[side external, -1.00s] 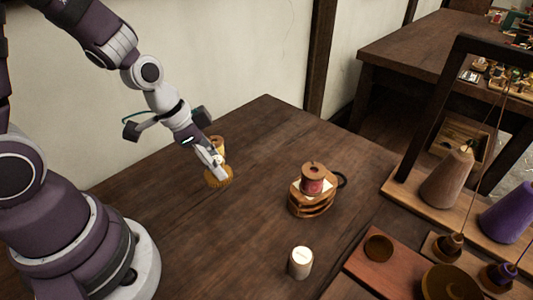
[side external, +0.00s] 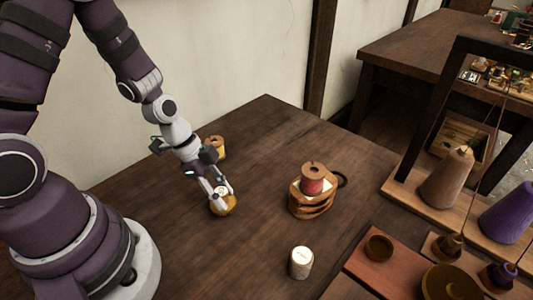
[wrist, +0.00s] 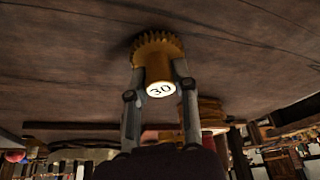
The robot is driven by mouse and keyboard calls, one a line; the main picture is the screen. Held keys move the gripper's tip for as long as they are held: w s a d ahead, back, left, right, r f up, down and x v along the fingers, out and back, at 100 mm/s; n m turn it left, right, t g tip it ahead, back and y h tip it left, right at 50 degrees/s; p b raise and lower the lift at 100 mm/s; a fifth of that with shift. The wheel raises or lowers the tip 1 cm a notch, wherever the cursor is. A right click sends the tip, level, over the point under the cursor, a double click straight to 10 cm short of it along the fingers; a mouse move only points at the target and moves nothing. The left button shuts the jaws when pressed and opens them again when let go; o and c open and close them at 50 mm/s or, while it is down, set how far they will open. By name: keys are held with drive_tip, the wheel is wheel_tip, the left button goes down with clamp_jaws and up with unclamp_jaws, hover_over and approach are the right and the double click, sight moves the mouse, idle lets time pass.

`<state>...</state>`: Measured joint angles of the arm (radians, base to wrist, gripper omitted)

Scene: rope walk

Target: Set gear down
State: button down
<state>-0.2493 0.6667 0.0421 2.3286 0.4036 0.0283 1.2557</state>
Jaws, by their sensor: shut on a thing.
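The gear (side external: 226,210) is brass-coloured and toothed, with a hub whose pale end is marked 30 in the wrist view (wrist: 154,46). My gripper (side external: 221,193) is shut on the hub, one finger on each side, with the toothed rim beyond the fingertips. The wrist view also shows my gripper (wrist: 159,82) around the hub. The gear is at or just above the dark wooden table (side external: 258,240); I cannot tell whether it touches.
A small yellowish spool (side external: 217,146) stands behind my gripper. To the right, a red spool (side external: 312,180) sits on a wooden stack (side external: 311,208). A white cylinder (side external: 300,264) stands nearer the front. The table between the gear and the stack is clear.

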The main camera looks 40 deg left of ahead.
drive_tip(key=c, duration=0.9)
unclamp_jaws()
drive_tip(key=shift+f, duration=0.1)
drive_tip(key=s+a+r+n+t+y, duration=0.1)
drive_tip(key=r+n, duration=0.4)
drive_tip(key=r, duration=0.5)
drive_tip(key=s+a+r+n+t+y, duration=0.1)
drive_tip(key=s+r+n+t+y, duration=0.1)
drive_tip(key=r+n, duration=0.4)
drive_tip(key=shift+s+a+r+n+y, duration=0.3)
drive_tip(key=shift+s+r+y, duration=0.2)
drive_tip(key=shift+s+r, duration=1.1)
drive_tip(key=shift+w+r, duration=0.35)
